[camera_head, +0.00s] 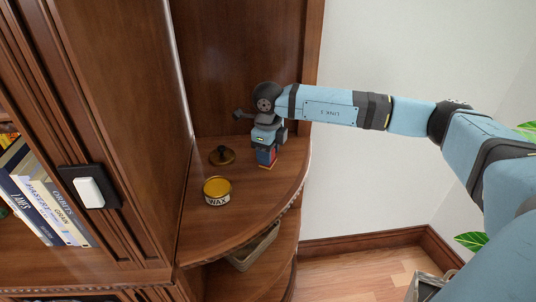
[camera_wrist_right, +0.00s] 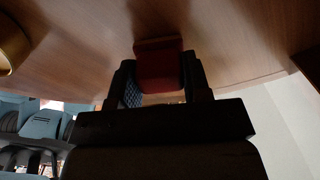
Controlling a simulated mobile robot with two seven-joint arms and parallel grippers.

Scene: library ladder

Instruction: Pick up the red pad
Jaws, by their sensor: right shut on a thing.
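The red pad (camera_head: 265,157) is on the corner shelf, below my right gripper (camera_head: 268,150). It shows as a small red block with an orange-tan edge at its lower end. In the right wrist view the red pad (camera_wrist_right: 158,70) sits between the two dark fingers of my right gripper (camera_wrist_right: 160,88), which is shut on it. The pad's lower end is at or just above the shelf wood; I cannot tell which. My left gripper is not in either view.
A yellow wax tin (camera_head: 217,190) stands open on the corner shelf (camera_head: 255,205), with a dark knobbed lid (camera_head: 222,155) behind it. A basket (camera_head: 254,248) sits on the shelf below. Books (camera_head: 40,195) and a white switch (camera_head: 90,190) are at left.

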